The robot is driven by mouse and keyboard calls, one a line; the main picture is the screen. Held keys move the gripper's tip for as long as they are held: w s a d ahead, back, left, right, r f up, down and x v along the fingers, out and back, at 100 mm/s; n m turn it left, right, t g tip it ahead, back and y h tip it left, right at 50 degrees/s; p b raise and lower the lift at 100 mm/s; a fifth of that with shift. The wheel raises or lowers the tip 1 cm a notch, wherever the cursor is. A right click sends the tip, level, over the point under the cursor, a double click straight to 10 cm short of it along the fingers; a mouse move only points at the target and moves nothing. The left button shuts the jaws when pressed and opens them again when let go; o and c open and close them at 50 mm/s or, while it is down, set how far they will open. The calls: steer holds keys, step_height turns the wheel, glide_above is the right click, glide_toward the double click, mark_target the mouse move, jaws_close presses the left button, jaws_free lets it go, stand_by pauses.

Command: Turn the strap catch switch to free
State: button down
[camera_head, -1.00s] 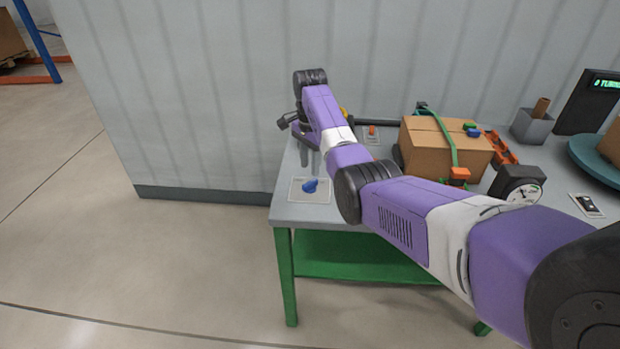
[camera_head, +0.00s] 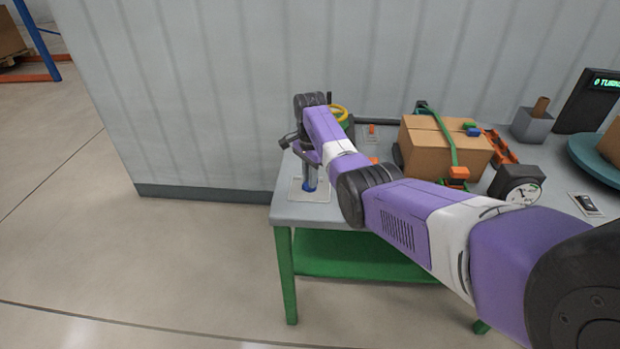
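Whether the blue knob is the strap catch switch is not labelled in view.
The grey table (camera_head: 300,213) has green legs. An orange switch (camera_head: 372,129) and a yellow-green round object (camera_head: 340,114) are behind my arm. To the right are a dial gauge (camera_head: 519,187), a rocker switch (camera_head: 587,203), a grey pot (camera_head: 533,126) and a turntable (camera_head: 583,160).

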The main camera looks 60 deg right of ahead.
stand_by(0.4)
steer(key=n+p, duration=0.1)
steer(key=n, duration=0.7)
steer(key=shift+n, duration=0.3)
steer(key=n, duration=0.4)
steer(key=shift+n+p, duration=0.3)
steer(key=shift+p, duration=0.05)
steer(key=n, duration=0.4)
steer(key=shift+n, duration=0.3)
steer(key=shift+r, duration=0.1)
steer(key=c, duration=1.4)
jaws_free()
